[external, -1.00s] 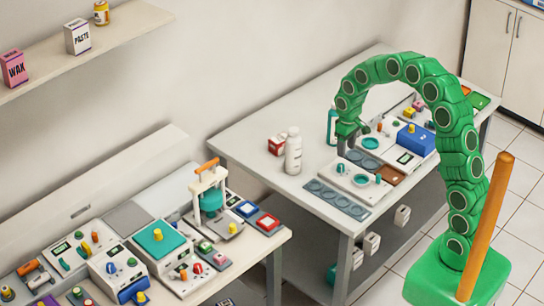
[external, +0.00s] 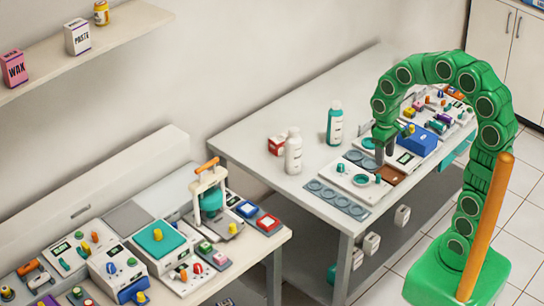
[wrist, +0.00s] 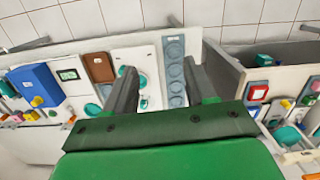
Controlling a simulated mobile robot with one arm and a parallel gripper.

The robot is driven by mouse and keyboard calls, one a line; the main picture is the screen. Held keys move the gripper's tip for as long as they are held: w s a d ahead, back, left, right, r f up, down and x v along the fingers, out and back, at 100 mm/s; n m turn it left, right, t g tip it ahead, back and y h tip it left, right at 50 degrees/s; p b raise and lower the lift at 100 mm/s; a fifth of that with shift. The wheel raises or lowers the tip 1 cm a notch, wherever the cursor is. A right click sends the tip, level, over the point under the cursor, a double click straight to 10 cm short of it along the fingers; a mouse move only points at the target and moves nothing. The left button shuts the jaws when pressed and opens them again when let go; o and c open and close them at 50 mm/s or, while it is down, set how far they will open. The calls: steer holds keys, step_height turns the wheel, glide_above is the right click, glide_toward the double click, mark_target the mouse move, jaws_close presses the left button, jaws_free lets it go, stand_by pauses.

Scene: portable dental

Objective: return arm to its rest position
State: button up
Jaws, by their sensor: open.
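My green segmented arm arches over the far table (external: 255,130) from its green base at the lower right. My gripper (external: 382,158) hangs at the arm's end, pointing down above the panels at that table's front right. In the wrist view my gripper (wrist: 160,72) shows two grey fingers spread apart with nothing between them. Below and beyond the fingers are a white panel with teal dials (wrist: 148,75) and a grey strip with round recesses (wrist: 173,72).
A white bottle (external: 293,152), a teal bottle (external: 334,124) and a red box (external: 276,145) stand left of my gripper. A blue box (external: 418,139) and a brown tray (external: 392,176) are close by. An orange pole (external: 484,228) rises before my base. The table's back left is clear.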

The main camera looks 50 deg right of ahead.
steer(key=s+a+r, duration=0.2)
steer(key=s, duration=1.9)
steer(key=shift+m+g, duration=0.4)
stand_by(0.9)
